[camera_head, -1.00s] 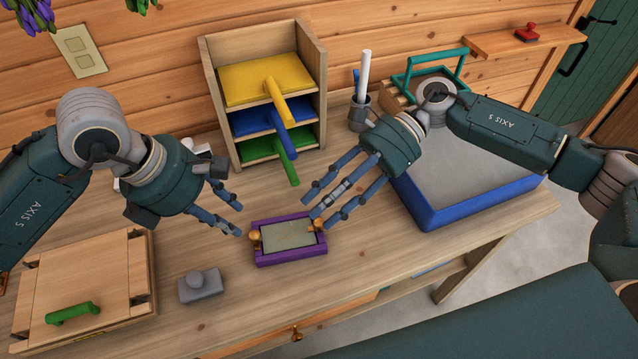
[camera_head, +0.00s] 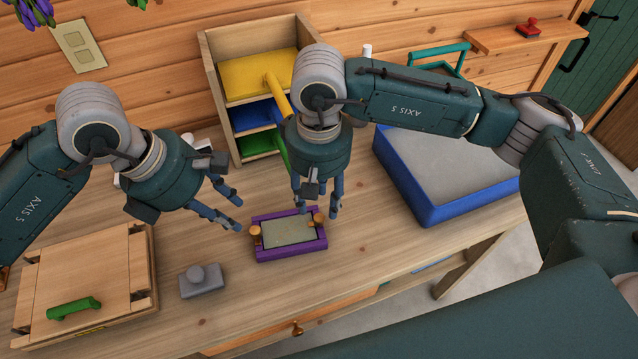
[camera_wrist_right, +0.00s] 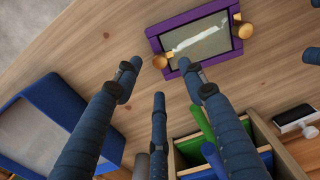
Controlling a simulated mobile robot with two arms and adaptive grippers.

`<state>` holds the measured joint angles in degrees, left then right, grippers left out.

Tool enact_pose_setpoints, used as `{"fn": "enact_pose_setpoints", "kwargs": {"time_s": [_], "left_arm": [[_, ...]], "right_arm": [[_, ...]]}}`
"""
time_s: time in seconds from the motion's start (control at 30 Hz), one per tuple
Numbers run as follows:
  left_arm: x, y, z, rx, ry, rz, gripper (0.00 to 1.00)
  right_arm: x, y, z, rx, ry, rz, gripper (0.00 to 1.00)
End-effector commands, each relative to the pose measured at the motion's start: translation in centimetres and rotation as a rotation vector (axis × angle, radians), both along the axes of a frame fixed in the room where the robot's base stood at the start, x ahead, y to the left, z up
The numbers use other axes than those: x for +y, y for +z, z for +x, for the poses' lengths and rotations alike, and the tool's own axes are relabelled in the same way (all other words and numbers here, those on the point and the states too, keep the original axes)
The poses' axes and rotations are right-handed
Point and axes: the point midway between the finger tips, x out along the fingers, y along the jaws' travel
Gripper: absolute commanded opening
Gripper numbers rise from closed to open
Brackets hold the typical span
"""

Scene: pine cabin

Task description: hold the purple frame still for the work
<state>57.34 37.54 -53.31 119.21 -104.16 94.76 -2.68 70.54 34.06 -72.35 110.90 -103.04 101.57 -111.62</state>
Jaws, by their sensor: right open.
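The purple frame (camera_head: 292,254) lies flat on the wooden bench around a pale grey-green panel (camera_head: 290,232), with a small orange-brown knob at each end. My right gripper (camera_head: 318,212) is open, its fingers pointing down above the frame's far right part. In the right wrist view the purple frame (camera_wrist_right: 153,42) lies beyond the spread, empty fingers of my right gripper (camera_wrist_right: 160,80); whether any fingertip touches it cannot be told. My left gripper (camera_head: 237,214) is open and empty, just left of the frame, with no clear contact.
A grey knobbed block (camera_head: 202,285) and a wooden box with a green handle (camera_head: 73,309) lie to the left. A shelf with coloured trays (camera_head: 215,75) stands behind. A blue-rimmed tray (camera_head: 440,215) is at right. The bench in front of the frame is clear.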

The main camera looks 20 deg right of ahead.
Motion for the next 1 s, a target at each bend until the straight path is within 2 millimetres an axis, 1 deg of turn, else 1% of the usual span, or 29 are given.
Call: {"fn": "enact_pose_setpoints", "kwargs": {"time_s": [0.03, 0.1, 0.3, 0.5, 0.7, 0.73, 0.8, 0.87, 0.9, 0.93, 1.0], "left_arm": [[0.0, 0.0, 0.0, 0.000, 0.000, 0.000, 0.31], [0.0, 0.0, 0.0, 0.000, 0.000, 0.000, 0.31], [0.0, 0.0, 0.0, 0.000, 0.000, 0.000, 0.31], [0.0, 0.0, 0.0, 0.000, 0.000, 0.000, 0.31], [0.0, 0.0, 0.0, 0.000, 0.000, 0.000, 0.31], [0.0, 0.0, 0.0, 0.000, 0.000, 0.000, 0.31], [0.0, 0.0, 0.0, 0.000, 0.000, 0.000, 0.31], [0.0, 0.0, 0.0, 0.000, 0.000, 0.000, 0.31], [0.0, 0.0, 0.0, 0.000, 0.000, 0.000, 0.31], [0.0, 0.0, 0.0, 0.000, 0.000, 0.000, 0.31], [0.0, 0.0, 0.0, 0.000, 0.000, 0.000, 0.31]], "right_arm": [[0.0, -1.1, -0.1, 0.005, -0.001, 0.000, 0.41], [0.0, -2.3, -0.1, 0.005, -0.001, 0.000, 0.41], [0.0, -4.7, -0.1, 0.003, -0.002, 0.001, 0.41], [0.0, -5.5, 0.0, 0.001, -0.001, 0.001, 0.41], [0.0, -5.5, 0.0, 0.001, -0.001, 0.002, 0.41], [0.0, -5.5, 0.0, 0.001, -0.001, 0.002, 0.39], [0.0, -5.5, 0.0, 0.001, -0.001, 0.002, 0.25], [0.0, -5.5, 0.0, 0.001, -0.002, 0.002, 0.13], [0.0, -5.5, 0.0, 0.001, -0.002, 0.002, 0.05], [0.0, -5.5, 0.0, 0.001, -0.002, 0.002, 0.00], [0.0, -5.5, 0.0, 0.001, -0.002, 0.002, 0.00]]}}
